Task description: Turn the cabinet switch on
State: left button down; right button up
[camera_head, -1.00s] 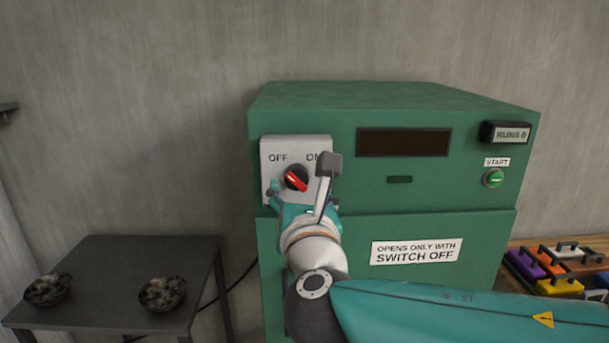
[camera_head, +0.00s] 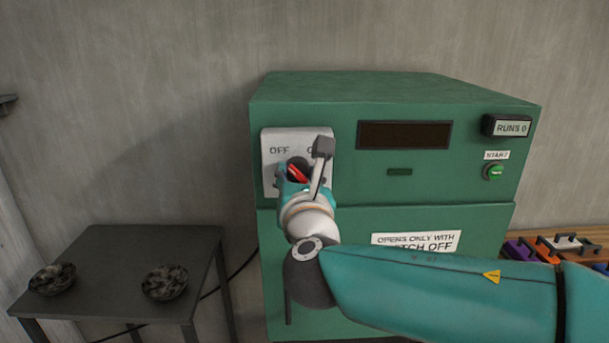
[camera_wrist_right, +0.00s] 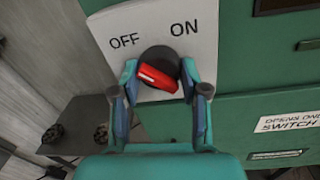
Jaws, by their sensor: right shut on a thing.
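The cabinet switch is a red knob handle (camera_head: 298,173) on a dark round base, set on a light plate (camera_head: 270,145) marked OFF at left and ON at right. In the head view the handle slants from upper left to lower right. The wrist view shows the red handle (camera_wrist_right: 158,76) between the two fingers of my right gripper (camera_wrist_right: 160,82). My right gripper (camera_head: 294,180) is shut on the handle. In the head view my wrist hides the plate's lower part and most of the ON label. My left gripper is in neither view.
The green cabinet (camera_head: 480,225) has a START button (camera_head: 494,172) and a RUNS 0 display (camera_head: 512,129). My right arm partly covers its "switch off" label (camera_head: 420,238). A dark table (camera_head: 115,250) holds two bowls (camera_head: 52,279) at left.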

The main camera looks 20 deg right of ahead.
jog(key=shift+d, duration=0.3)
jog(key=shift+a+f, duration=0.1)
jog(key=shift+a, duration=0.1)
jog(key=shift+f, duration=0.1)
jog(key=shift+f+m+b, duration=0.15)
jog(key=shift+m+b, duration=0.35)
jog(key=shift+b, duration=0.4)
jog(key=m+b, duration=0.3)
jog(key=b, duration=0.2)
jog(key=m+b, duration=0.4)
jog(key=b, duration=0.1)
jog(key=m+b, duration=0.4)
jog(key=b, duration=0.1)
jog(key=shift+a+f+h, duration=0.2)
jog(key=shift+f+h, duration=0.1)
jog(key=m+b, duration=0.2)
jog(key=m, duration=0.1)
jog(key=shift+r+m+t+b, duration=0.1)
jog(key=shift+m+t+b, duration=0.2)
jog(key=shift+m+b, duration=0.1)
jog(key=shift+w+a+r+m+h+b, duration=0.1)
jog(key=shift+m+h+b, duration=0.3)
jog(key=shift+m+b, duration=0.8)
jog(key=shift+m+p, duration=0.35)
jog(key=shift+m, duration=0.05)
